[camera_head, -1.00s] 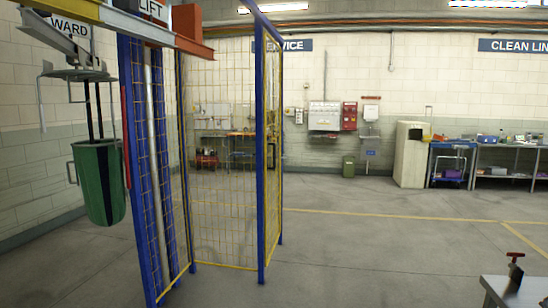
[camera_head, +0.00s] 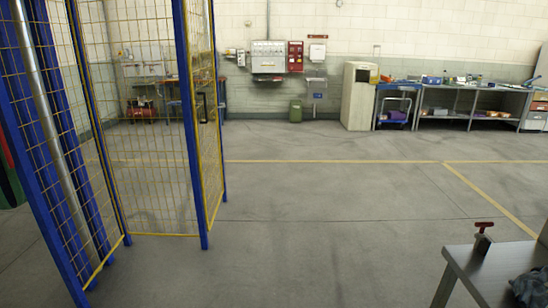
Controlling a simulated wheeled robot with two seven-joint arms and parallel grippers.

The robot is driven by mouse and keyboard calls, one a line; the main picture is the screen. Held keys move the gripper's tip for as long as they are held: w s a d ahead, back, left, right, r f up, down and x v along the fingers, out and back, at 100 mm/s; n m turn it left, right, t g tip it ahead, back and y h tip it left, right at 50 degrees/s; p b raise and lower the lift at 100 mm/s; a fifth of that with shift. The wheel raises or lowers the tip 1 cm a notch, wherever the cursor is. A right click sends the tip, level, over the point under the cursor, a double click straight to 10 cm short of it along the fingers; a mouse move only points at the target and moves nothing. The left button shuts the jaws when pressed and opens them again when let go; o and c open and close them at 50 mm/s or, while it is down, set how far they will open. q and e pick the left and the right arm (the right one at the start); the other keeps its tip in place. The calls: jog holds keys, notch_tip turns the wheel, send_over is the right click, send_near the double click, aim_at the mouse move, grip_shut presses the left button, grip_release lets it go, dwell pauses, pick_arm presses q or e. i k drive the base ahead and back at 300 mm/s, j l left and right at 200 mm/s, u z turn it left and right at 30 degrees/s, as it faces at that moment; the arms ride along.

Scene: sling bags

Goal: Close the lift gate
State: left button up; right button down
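The lift gate looks to be the blue-framed, yellow wire-mesh panel (camera_head: 209,110) at the right end of the lift cage. It stands at an angle to the neighbouring mesh panel (camera_head: 150,120), joined near the blue post (camera_head: 192,130). I cannot tell for certain which panel is the gate. A small dark handle or latch shows on the angled panel (camera_head: 202,107). A silver pole (camera_head: 45,110) runs up inside the cage at the left. Neither of my grippers is in view.
Open grey floor (camera_head: 330,220) lies right of the cage. A metal table (camera_head: 490,275) with a red-handled clamp (camera_head: 484,230) stands at the lower right. A beige cabinet (camera_head: 358,97), a blue cart (camera_head: 395,105) and workbenches (camera_head: 465,105) line the back wall.

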aim_at(207, 121)
jog(key=i, duration=2.2)
jog(key=l+z, duration=0.05)
jog(key=l, duration=0.05)
